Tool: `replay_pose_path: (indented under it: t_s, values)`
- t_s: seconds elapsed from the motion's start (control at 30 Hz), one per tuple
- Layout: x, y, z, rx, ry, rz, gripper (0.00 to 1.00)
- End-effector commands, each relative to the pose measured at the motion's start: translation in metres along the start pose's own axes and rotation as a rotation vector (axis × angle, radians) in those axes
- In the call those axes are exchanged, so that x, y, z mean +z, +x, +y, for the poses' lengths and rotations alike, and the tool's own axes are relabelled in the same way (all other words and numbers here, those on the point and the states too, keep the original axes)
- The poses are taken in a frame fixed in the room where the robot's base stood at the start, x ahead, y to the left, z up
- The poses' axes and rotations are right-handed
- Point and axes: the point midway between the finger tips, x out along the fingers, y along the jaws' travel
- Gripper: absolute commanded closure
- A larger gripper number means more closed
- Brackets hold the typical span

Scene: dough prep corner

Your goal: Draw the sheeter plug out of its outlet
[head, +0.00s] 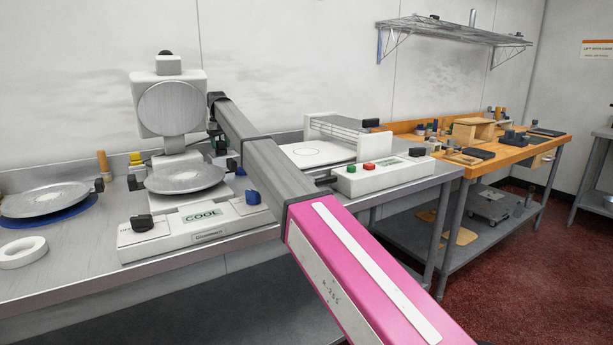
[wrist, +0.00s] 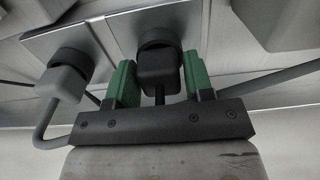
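In the wrist view, my gripper (wrist: 160,78) has one green finger on each side of a dark plug (wrist: 158,68). The plug stands at a round black socket on a grey plate (wrist: 110,28), with its cable running toward the gripper's palm. The fingers lie close along the plug's sides; I cannot tell if they touch it. A second, grey plug (wrist: 64,82) sits in another socket to the left, outside the fingers, its cable looping down. No label shows which plug is the sheeter's.
In the head view, a press with round plates (head: 185,178) and a white machine with a red and a green button (head: 385,176) stand on the steel table (head: 75,268). A grey cable (wrist: 278,80) runs close on the gripper's right in the wrist view.

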Motion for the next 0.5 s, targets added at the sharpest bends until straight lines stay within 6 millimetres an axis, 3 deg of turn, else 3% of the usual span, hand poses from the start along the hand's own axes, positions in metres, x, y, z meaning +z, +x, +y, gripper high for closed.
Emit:
replay_pose_path:
  t_s: [0.03,0.13,0.5]
  values:
    - [0.0000,0.0000,0.0000,0.000,0.000,0.000,0.69]
    - [0.0000,0.0000,0.0000,0.000,0.000,0.000,1.00]
    - [-0.0003,-0.0063,0.0000,0.000,0.000,0.001,1.00]
